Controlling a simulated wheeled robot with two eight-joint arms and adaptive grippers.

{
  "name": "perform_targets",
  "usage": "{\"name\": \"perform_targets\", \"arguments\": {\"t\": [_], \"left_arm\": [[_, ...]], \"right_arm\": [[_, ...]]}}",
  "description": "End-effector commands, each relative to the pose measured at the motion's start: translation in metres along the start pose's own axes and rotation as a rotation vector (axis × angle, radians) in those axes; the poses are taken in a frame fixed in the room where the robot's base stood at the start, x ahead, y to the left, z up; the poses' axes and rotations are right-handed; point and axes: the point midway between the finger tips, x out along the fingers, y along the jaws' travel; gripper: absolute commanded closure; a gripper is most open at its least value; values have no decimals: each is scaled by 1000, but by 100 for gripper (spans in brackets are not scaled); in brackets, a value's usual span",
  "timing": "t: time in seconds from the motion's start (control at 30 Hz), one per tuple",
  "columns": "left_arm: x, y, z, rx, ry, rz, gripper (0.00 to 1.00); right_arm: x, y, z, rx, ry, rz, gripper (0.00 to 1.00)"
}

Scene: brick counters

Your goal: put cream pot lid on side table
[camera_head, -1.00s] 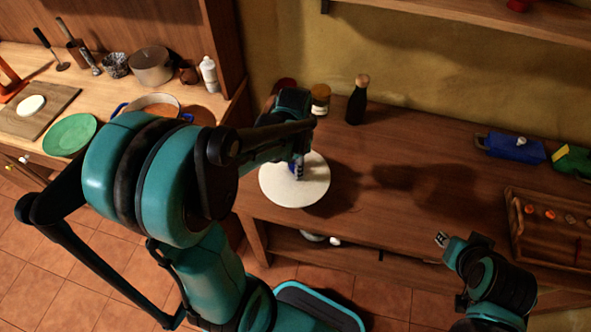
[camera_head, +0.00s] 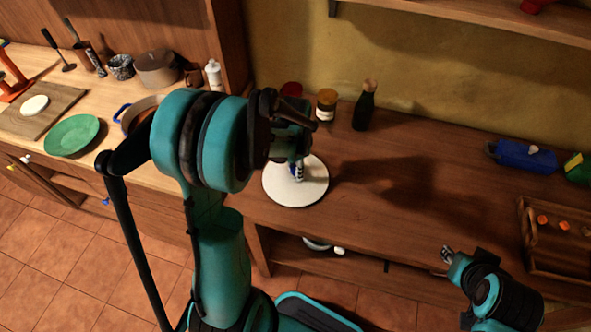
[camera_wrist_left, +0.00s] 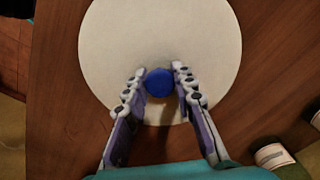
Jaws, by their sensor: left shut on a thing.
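The cream pot lid (camera_head: 285,190) is a flat round cream disc with a blue knob (camera_wrist_left: 159,82). It is over the left part of the dark wooden side table (camera_head: 400,200), level and at or very close to the top; I cannot tell whether it touches. My left gripper (camera_head: 298,172) points down over the lid, shut on its knob. In the left wrist view both fingers flank the knob. My right gripper (camera_head: 446,254) is at the table's front edge, away from the lid; its fingers are too small to read.
A dark bottle (camera_head: 364,108), a jar (camera_head: 326,105) and a red item (camera_head: 291,90) stand behind the lid. A blue box (camera_head: 525,156) and a wooden tray (camera_head: 560,255) are at the right. The table's middle is clear. A blue-handled pot (camera_head: 127,122) is on the left counter.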

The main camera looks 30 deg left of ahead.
Motion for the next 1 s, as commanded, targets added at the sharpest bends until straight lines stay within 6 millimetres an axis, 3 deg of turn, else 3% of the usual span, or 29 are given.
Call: {"name": "perform_targets", "arguments": {"t": [0.1,0.13,0.2,0.57,0.67,1.0], "left_arm": [[5,0,0,0,0,0,100],[4,0,0,0,0,0,67],[3,0,0,0,0,0,54],[-2,0,0,0,0,0,54],[-15,0,0,0,0,0,54],[-90,0,0,0,0,0,54]], "right_arm": [[4,0,3,0,0,0,70],[3,0,2,0,0,0,70],[2,0,2,0,0,0,70],[-1,0,-1,0,0,0,70],[-5,0,-4,0,0,0,70],[-26,0,-18,0,0,0,70]]}}
